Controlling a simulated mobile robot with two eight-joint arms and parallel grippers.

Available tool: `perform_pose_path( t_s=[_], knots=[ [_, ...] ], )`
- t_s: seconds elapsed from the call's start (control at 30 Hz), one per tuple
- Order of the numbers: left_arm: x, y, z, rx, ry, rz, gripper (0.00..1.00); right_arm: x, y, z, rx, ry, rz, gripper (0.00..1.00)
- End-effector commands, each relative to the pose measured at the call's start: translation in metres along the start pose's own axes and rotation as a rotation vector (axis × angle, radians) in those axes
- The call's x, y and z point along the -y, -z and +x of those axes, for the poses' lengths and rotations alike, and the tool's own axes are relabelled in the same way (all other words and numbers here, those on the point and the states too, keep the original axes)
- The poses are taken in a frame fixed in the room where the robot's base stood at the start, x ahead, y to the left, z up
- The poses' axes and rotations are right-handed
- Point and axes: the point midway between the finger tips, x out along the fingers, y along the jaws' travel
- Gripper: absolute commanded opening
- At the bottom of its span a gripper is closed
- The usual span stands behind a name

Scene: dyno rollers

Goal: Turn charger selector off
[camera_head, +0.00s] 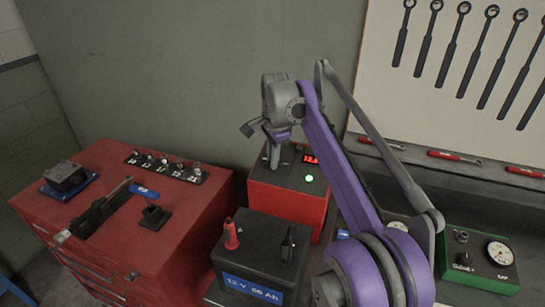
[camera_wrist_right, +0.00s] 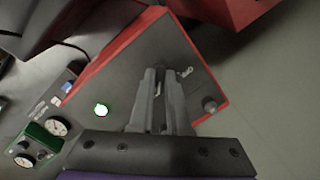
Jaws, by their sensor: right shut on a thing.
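The charger is a red box (camera_head: 290,203) with a grey panel, a red lit display (camera_head: 311,159) and a green lit lamp (camera_head: 309,178). In the right wrist view the charger (camera_wrist_right: 222,94) fills the upper middle, with the green lamp (camera_wrist_right: 101,110) left of the fingers. My right gripper (camera_head: 272,168) reaches down to the charger's panel. In the wrist view its two fingers (camera_wrist_right: 161,76) are close together around a small grey part, apparently the selector. The selector is mostly hidden, so its setting cannot be read. My left gripper is not in view.
A dark battery (camera_head: 262,252) with red and black terminal clamps stands just in front of the charger. A red tool cabinet (camera_head: 190,235) with parts on top stands at left. A green gauge box (camera_head: 480,257) is at right. Wrenches hang on the back board.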

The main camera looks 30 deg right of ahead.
Motion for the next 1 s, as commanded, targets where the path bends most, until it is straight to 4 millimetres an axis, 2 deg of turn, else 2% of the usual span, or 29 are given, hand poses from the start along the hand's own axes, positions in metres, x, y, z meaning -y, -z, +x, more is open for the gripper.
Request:
perform_pose_path(
  t_s=[0.4,1.0],
  knots=[
    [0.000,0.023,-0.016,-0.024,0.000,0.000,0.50,0.003,-0.001,-0.002,0.000,-0.062,-0.364,0.00],
    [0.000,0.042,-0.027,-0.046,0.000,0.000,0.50,0.004,-0.002,-0.001,-0.001,-0.157,-0.927,0.00]
  ],
)
